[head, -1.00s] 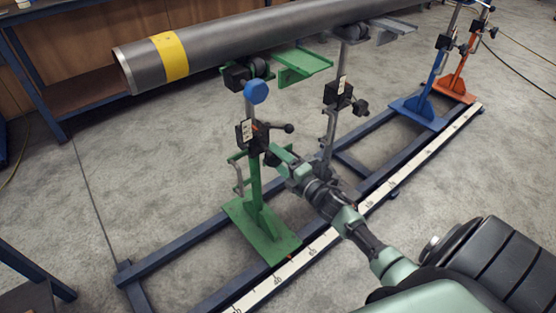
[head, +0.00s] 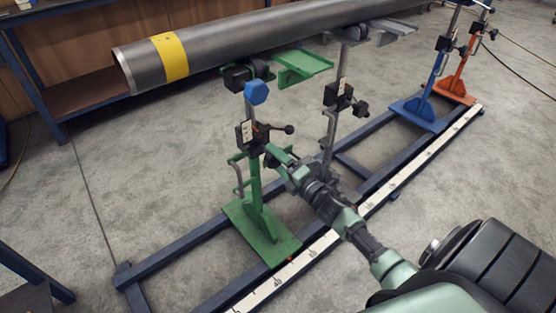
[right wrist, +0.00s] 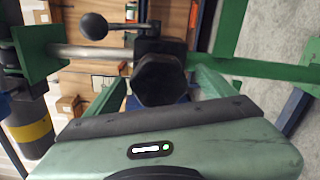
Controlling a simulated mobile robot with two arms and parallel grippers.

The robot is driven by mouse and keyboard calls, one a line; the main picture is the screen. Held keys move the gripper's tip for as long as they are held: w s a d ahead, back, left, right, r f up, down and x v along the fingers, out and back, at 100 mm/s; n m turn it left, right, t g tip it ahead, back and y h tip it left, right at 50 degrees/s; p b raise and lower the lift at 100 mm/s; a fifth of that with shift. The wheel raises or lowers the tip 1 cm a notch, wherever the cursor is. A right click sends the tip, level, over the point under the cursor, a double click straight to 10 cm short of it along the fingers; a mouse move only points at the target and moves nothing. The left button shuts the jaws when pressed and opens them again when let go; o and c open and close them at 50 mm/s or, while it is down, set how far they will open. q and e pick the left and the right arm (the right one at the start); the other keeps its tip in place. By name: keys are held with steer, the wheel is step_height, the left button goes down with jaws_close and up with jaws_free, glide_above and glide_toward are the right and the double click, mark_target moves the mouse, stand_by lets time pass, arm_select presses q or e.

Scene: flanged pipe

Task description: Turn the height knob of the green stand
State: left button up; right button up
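The green stand (head: 256,200) stands upright on the rail frame, under the near end of the pipe. A black clamp block with a pale scale label (head: 246,132) sits on its post. The black height knob (right wrist: 160,78) shows in the right wrist view, below a lever with a ball end (right wrist: 94,26). My right gripper (head: 270,152) reaches the post from the right in the head view, at the clamp block. Its fingers (right wrist: 158,85) lie on either side of the knob, with small gaps seeming to show. The knob is hidden behind the gripper in the head view. My left gripper is out of view.
The grey pipe (head: 240,42) with a yellow band rests above. A blue knob (head: 256,92) sits high on the green stand. A grey stand (head: 331,120) is close behind my right gripper; blue (head: 424,108) and orange (head: 455,88) stands are farther back. Floor at left is clear.

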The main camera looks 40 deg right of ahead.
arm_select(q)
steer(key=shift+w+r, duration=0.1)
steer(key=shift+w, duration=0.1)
arm_select(e)
steer(key=shift+s, duration=0.3)
arm_select(q)
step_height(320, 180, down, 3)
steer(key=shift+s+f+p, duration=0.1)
steer(key=shift+p, duration=0.35)
arm_select(e)
steer(key=s, duration=0.7)
steer(key=shift+d, duration=0.3)
